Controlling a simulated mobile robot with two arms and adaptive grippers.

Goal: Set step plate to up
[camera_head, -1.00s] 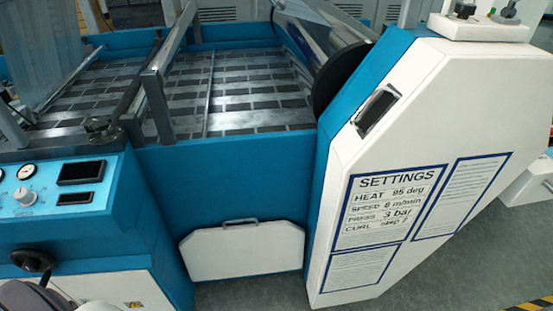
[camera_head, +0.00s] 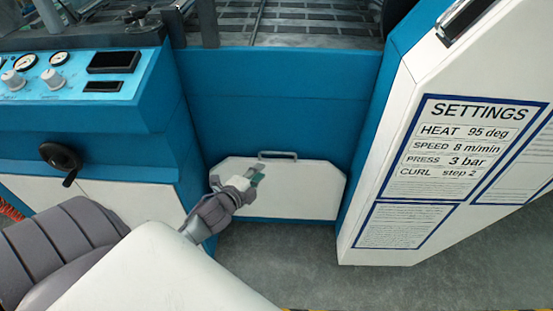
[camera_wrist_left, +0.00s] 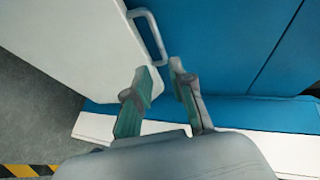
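The step plate (camera_head: 300,200) is a white panel with clipped upper corners, low on the blue machine front. Its grey bar handle (camera_head: 278,155) is at its upper edge. I cannot tell exactly how far the plate tilts. My left gripper (camera_head: 255,174) is in front of the plate, just below and left of the handle, and hides part of the plate. In the left wrist view the fingers (camera_wrist_left: 160,76) are apart and empty. There the handle (camera_wrist_left: 150,36) lies just beyond the fingertips, on the edge of the white plate (camera_wrist_left: 70,50). My right gripper is not in view.
A control panel with dials (camera_head: 60,80) and a black hand crank (camera_head: 60,158) stand at the left. A white housing with a settings sheet (camera_head: 450,150) borders the plate on the right. Grey floor (camera_head: 280,255) is open below the plate.

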